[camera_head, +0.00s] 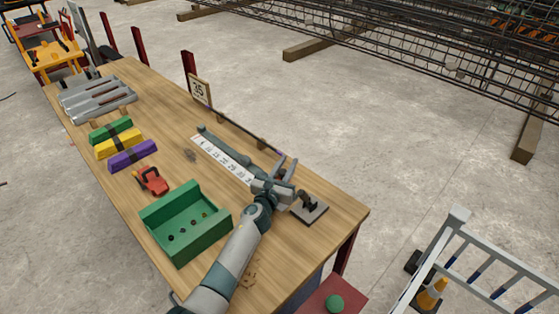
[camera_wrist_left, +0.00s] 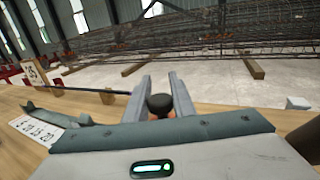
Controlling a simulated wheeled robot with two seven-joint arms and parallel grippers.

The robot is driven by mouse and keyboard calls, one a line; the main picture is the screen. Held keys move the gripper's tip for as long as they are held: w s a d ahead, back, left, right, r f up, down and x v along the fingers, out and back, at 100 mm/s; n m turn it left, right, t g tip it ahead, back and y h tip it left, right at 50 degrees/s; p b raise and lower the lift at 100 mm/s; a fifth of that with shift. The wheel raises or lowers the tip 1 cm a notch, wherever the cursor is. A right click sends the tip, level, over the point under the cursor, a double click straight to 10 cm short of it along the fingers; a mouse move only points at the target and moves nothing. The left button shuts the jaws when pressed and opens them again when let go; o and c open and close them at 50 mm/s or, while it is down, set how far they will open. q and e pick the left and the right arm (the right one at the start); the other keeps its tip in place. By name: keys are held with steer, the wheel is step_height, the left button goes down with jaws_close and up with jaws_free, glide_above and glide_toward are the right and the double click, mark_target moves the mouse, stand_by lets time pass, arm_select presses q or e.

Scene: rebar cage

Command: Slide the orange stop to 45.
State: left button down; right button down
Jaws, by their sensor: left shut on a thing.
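My left gripper (camera_head: 287,170) reaches over the far edge of the wooden workbench, near the right end of the numbered scale. In the left wrist view, its two grey fingers (camera_wrist_left: 162,92) are shut on the black knob (camera_wrist_left: 160,104) of the stop. Only a sliver of the stop's orange body shows below the knob; the gripper hides the rest. The white scale strip (camera_head: 222,159) runs along the bench, and the part under my gripper is hidden. A dark rail (camera_head: 238,130) runs behind it. A small number sign (camera_head: 199,89) at the rail's far end seems to read 35.
A green box (camera_head: 185,222), a red tool (camera_head: 152,180) and coloured blocks (camera_head: 119,144) stand on the bench (camera_head: 165,105). A dark plate with a lever (camera_head: 309,207) sits just right of my gripper. A rebar cage (camera_head: 430,50) lies beyond.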

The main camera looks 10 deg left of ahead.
arm_select(q)
steer(key=shift+s+d, duration=0.3)
steer(key=shift+d, duration=0.2)
steer(key=c, duration=1.6)
jaws_free()
steer(key=shift+a, duration=0.1)
steer(key=shift+o, duration=0.3)
steer(key=shift+s, duration=0.1)
steer(key=shift+s+a, duration=0.1)
steer(key=shift+s, duration=0.1)
steer(key=s+a, duration=0.1)
steer(key=s, duration=0.4)
steer(key=s+a, duration=0.1)
steer(key=s, duration=0.5)
steer(key=s+a, duration=0.1)
steer(key=s, duration=0.4)
steer(key=shift+s, duration=0.25)
